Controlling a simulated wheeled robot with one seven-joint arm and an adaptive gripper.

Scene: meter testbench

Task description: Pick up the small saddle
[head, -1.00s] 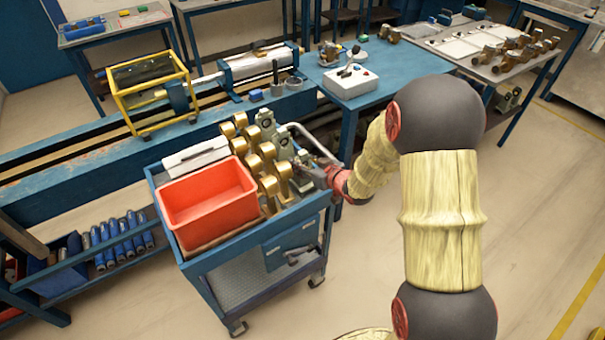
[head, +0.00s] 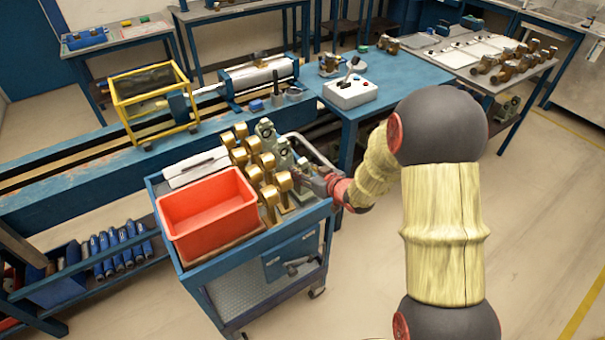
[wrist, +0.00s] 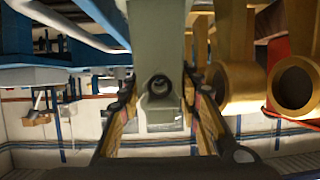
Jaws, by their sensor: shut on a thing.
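The small saddle appears to be the grey-green piece with a round hole (wrist: 160,60) between my fingers in the wrist view. My gripper (wrist: 160,112) is shut on it, one finger on each side. In the head view my gripper (head: 318,184) is at the right side of the cart's top, among the grey-green pieces. The held piece is partly hidden there by the gripper and its neighbours. I cannot tell whether its base touches the cart top.
Several brass pieces (head: 266,161) stand close left of the gripper; two show in the wrist view (wrist: 236,84). A red bin (head: 208,204) fills the front of the blue cart (head: 262,239). A blue table (head: 388,77) with a white control box (head: 350,92) stands behind.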

